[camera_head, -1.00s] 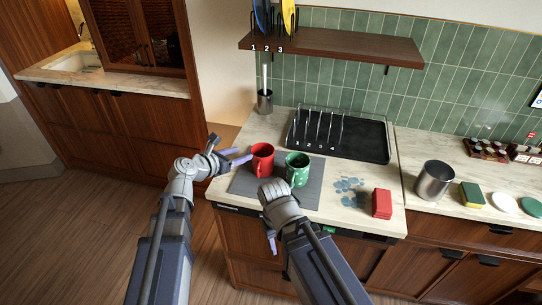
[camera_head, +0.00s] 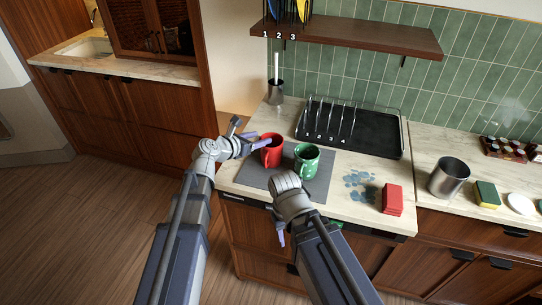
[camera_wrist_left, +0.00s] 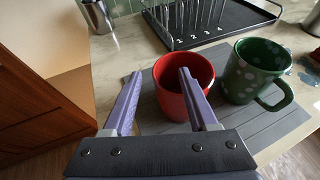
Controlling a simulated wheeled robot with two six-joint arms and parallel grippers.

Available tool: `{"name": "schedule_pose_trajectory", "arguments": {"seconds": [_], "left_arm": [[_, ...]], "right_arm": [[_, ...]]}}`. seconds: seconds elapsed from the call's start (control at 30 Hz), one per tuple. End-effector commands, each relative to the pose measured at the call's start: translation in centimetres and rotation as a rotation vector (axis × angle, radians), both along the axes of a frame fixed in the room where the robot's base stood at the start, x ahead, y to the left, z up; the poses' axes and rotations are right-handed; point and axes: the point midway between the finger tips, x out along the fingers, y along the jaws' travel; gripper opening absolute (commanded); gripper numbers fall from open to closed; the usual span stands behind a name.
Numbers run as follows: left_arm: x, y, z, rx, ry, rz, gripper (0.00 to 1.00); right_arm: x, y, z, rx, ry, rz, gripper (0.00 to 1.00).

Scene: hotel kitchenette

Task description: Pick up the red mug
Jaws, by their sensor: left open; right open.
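The red mug (camera_head: 269,157) stands upright on a grey mat (camera_head: 250,178), left of a green mug with pale dots (camera_head: 306,163). Both also show in the left wrist view, the red mug (camera_wrist_left: 172,101) and the green mug (camera_wrist_left: 243,80). My left gripper (camera_head: 256,141) is open at the red mug's left rim. In the left wrist view (camera_wrist_left: 160,75) one finger is left of the mug and the other overlaps its opening; I cannot tell whether they touch. My right gripper (camera_head: 281,239) is open, low in front of the counter edge, its fingers partly hidden.
A black drying rack (camera_head: 375,139) is behind the mugs. A red block (camera_head: 392,199) and a blue-grey spill (camera_head: 360,180) are to their right. A metal canister (camera_head: 448,180) and a sponge (camera_head: 487,195) are farther right. A utensil holder (camera_head: 275,92) is at the back.

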Motion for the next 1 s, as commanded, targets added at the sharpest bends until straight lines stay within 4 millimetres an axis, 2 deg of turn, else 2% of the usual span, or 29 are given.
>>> {"name": "schedule_pose_trajectory", "arguments": {"seconds": [0.03,0.2,0.43,0.9,0.97,1.0], "left_arm": [[0.8,-0.5,-0.9,0.0,0.0,-0.001,0.59],[2.4,-1.8,-1.6,0.001,0.0,-0.001,0.59],[2.4,-2.0,-1.5,0.0,0.0,0.0,0.59],[2.4,-1.9,-1.5,0.001,-0.001,0.0,0.07],[2.4,-1.9,-1.5,0.001,-0.001,0.0,0.0],[2.4,-1.9,-1.5,0.001,-0.001,0.0,0.0]], "right_arm": [[0.0,0.0,-0.9,0.0,0.0,0.0,0.5],[0.0,0.0,-1.6,0.0,0.0,0.0,0.5],[0.0,0.0,-1.5,0.0,0.0,0.0,0.5],[0.0,0.0,-1.5,0.0,0.0,0.0,0.5],[0.0,0.0,-1.5,0.0,0.0,0.0,0.5],[0.0,0.0,-1.5,0.0,0.0,0.0,0.5]]}}
